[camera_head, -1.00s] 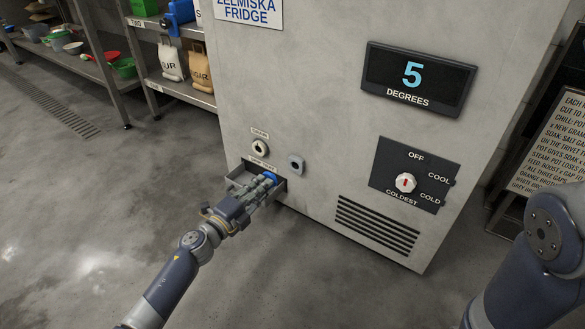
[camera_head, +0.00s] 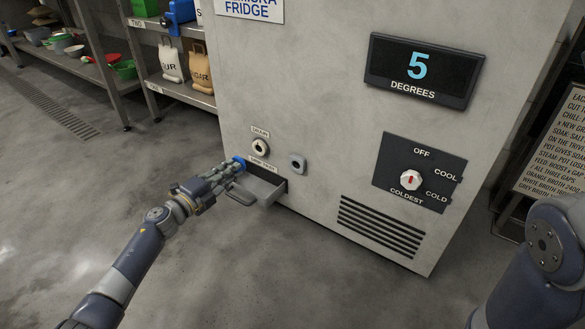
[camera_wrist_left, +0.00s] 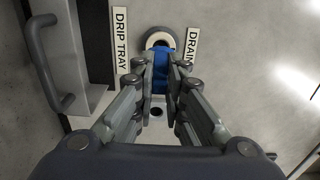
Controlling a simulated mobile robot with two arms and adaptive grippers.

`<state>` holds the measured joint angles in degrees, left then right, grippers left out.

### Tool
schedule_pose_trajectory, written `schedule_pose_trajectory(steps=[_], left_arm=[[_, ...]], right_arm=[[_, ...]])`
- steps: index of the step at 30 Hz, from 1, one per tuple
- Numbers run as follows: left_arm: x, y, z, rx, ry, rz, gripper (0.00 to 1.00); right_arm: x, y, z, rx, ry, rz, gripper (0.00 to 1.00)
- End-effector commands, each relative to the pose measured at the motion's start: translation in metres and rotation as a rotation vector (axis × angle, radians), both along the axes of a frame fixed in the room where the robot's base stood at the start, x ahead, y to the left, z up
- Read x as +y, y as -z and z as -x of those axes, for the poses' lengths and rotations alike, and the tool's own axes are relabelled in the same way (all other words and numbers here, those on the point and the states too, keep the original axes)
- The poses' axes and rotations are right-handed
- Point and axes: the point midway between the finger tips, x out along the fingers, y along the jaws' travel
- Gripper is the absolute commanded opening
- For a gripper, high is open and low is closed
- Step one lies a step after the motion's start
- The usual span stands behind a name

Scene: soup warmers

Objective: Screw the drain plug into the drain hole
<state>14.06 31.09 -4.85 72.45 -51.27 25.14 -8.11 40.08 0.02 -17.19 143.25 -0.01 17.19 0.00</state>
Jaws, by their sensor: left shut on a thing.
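My left gripper (camera_head: 239,166) is shut on a blue drain plug (camera_head: 240,161). It holds the plug just left of the drain hole (camera_head: 260,148), a pale ring with a dark centre in the fridge front under the DRAIN label. In the left wrist view the blue plug (camera_wrist_left: 161,70) sits between the fingers and overlaps the lower edge of the drain hole's ring (camera_wrist_left: 160,37). The plug looks apart from the hole in the head view; its depth is hard to tell. My right gripper is out of view.
The drip tray (camera_head: 266,189) sticks out of the fridge (camera_head: 335,120) below the hole, close to my left fingers. A grey fitting (camera_head: 297,163) is right of the hole. A shelf rack (camera_head: 180,92) stands left. The floor in front is clear.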

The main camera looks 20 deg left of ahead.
Motion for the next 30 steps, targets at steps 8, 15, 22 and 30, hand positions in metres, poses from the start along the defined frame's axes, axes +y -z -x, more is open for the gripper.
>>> schedule_pose_trajectory(steps=[8,15,22,30], left_arm=[[-0.004,0.000,-0.010,-0.002,0.000,0.001,0.00],[-0.012,0.000,-0.032,-0.003,0.001,-0.001,0.00],[-0.018,0.000,-0.049,-0.002,-0.001,-0.002,0.00],[-0.021,0.000,-0.056,-0.001,0.000,-0.003,0.00]], right_arm=[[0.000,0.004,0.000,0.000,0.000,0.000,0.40],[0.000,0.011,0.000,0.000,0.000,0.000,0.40],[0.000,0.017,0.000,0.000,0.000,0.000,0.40],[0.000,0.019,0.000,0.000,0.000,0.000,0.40]])
